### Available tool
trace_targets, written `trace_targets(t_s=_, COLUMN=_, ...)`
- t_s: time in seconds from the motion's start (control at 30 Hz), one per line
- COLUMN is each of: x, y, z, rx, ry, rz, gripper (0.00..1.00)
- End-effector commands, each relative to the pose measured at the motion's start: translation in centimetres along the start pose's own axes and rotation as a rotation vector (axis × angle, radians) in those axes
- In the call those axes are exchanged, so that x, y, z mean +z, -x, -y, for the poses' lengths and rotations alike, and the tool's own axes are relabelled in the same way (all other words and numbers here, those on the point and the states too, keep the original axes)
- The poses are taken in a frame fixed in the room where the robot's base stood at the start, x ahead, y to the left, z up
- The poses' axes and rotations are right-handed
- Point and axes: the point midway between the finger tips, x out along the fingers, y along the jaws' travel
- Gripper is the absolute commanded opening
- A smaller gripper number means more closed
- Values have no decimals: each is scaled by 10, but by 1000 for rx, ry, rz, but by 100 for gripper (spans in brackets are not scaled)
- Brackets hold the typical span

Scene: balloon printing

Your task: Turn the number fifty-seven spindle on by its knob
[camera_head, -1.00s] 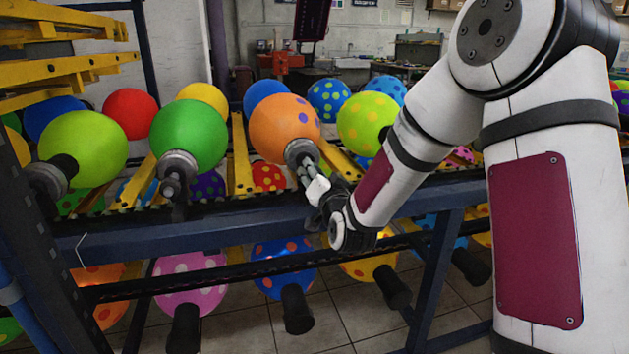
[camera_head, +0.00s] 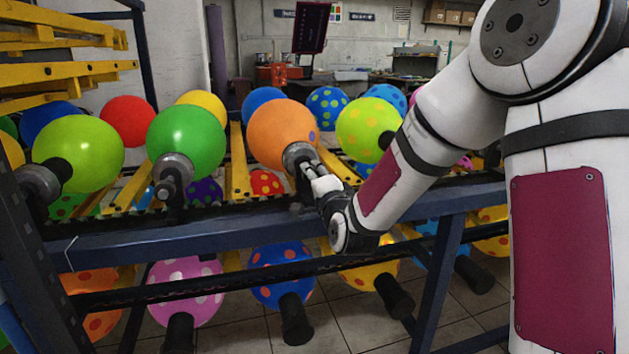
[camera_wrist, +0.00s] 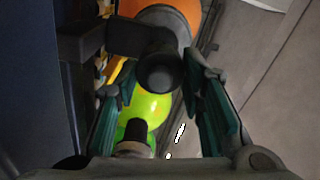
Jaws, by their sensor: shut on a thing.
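The spindle (camera_head: 298,155) that carries the orange balloon (camera_head: 280,125) is a dark grey metal holder on the blue rack. No number can be read on it. Its knob (camera_wrist: 160,72) is a round dark end facing the camera in the wrist view. My gripper (camera_head: 310,173) is at this spindle, and its fingers stand on both sides of the knob in the wrist view (camera_wrist: 163,88). My gripper is shut on the knob. In the head view the fingers and wrist hide most of the knob.
A spindle (camera_head: 174,172) with a green balloon (camera_head: 187,141) is to the left. A dotted lime balloon (camera_head: 364,124) is to the right. A blue rail (camera_head: 190,235) runs below my gripper, with more balloons beneath it. The screen (camera_head: 311,28) stands behind.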

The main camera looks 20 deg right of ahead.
Motion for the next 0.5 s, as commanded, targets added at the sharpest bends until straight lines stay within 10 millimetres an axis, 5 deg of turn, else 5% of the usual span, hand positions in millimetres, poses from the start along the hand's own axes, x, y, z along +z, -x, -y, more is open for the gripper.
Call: trace_targets(t_s=0.5, x=-1, y=0, z=0, rx=-1, ry=-39, rz=-3, gripper=8)
